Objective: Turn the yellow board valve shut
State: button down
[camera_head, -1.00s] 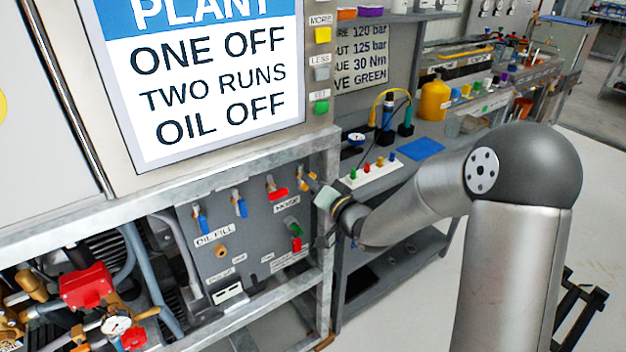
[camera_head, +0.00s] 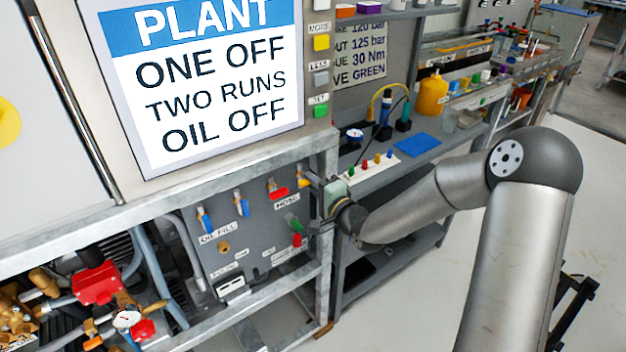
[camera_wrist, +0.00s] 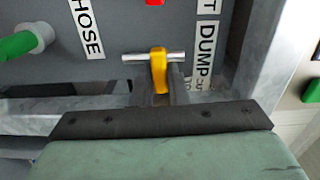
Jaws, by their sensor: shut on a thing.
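The yellow valve handle (camera_head: 303,182) is at the upper right of the grey valve board (camera_head: 245,262), partly hidden by my gripper in the head view. In the wrist view the yellow handle (camera_wrist: 158,68) lies across a silver bar, beside a DUMP label (camera_wrist: 206,45). My gripper (camera_head: 318,181) reaches it from the right. In the wrist view my gripper (camera_wrist: 158,92) is shut on the yellow handle's near end. Its dark edge and green housing fill the lower part of that view and hide what lies behind.
On the board, a red handle (camera_head: 278,190) and a green handle (camera_head: 292,223) are close by; blue handles (camera_head: 241,207) are farther left. The steel frame post (camera_head: 327,250) stands just right of the board. A bench with a blue mat (camera_head: 418,146) is behind my arm.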

jog(key=shift+m, duration=0.3)
jog(key=c, duration=1.4)
grip_release()
jog(key=shift+c, duration=0.2)
jog(key=p+v, duration=0.7)
jog(key=v, duration=1)
jog(key=shift+s, duration=0.2)
jog(key=shift+d, duration=0.1)
